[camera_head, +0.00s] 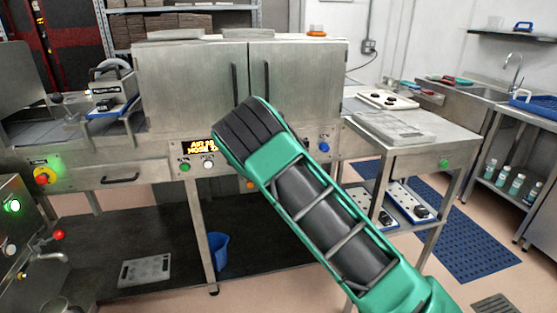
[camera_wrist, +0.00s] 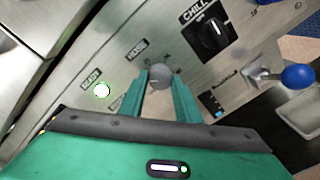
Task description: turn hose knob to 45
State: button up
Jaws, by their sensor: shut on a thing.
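The hose knob (camera_wrist: 159,74) is a small round grey knob on the steel panel in the wrist view, with a small label beside it that seems to read HOSE. My gripper (camera_wrist: 160,82) has its two green fingers on either side of the knob and is shut on it. The knob's pointer and most scale marks are too small or hidden, so I cannot tell its setting. In the head view, my green arm covers the knob and my gripper.
The black CHILL knob (camera_wrist: 213,40) sits on the same panel, up and right of my gripper. A blue ball-ended lever (camera_wrist: 297,77) is further right. A lit READY lamp (camera_wrist: 102,90) is to the left. The steel cabinet (camera_head: 185,85) stands above an amber display (camera_head: 200,146).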

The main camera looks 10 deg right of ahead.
jog(key=m, duration=0.4)
jog(key=shift+d+f, duration=0.1)
jog(key=shift+d, duration=0.25)
jog(key=m, duration=0.4)
jog(key=shift+s+d+m+y, duration=0.1)
jog(key=shift+m+y, duration=0.3)
jog(key=m, duration=0.4)
jog(key=shift+f, duration=0.15)
jog(key=m, duration=0.4)
jog(key=shift+f+m, duration=0.1)
jog(key=shift+m, duration=0.2)
jog(key=shift+a+f+m+t, duration=0.15)
jog(key=shift+m+t, duration=0.1)
jog(key=shift+m, duration=3.85)
jog(key=shift+a+m+t, duration=0.1)
jog(key=shift+m+t, duration=0.15)
jog(key=shift+m, duration=3.85)
